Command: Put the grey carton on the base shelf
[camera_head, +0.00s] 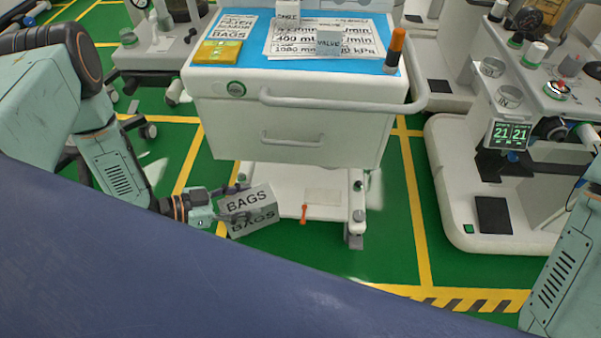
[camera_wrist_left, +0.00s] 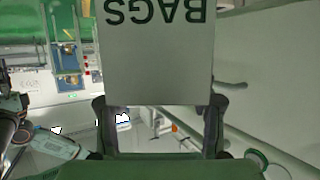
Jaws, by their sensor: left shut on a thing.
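The grey carton (camera_head: 250,207), lettered BAGS, is held low in front of the cart's left side. My left gripper (camera_head: 236,204) is shut on it. In the left wrist view the carton (camera_wrist_left: 155,55) fills the upper middle, its lettering upside down, between the two fingers of the gripper (camera_wrist_left: 160,125). The white base shelf (camera_head: 285,191) lies low under the cart's drawer. The carton overlaps the shelf's left front part in the head view; I cannot tell whether they touch. My right gripper is out of view; only part of my right arm shows at the right edge.
The cart (camera_head: 290,115) has a drawer and a long front handle (camera_head: 330,103) above the shelf. An orange-red item (camera_head: 304,213) is at the shelf's front edge. A flat pale rectangle (camera_head: 322,196) is on the shelf. Another machine (camera_head: 490,180) stands right, past green floor.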

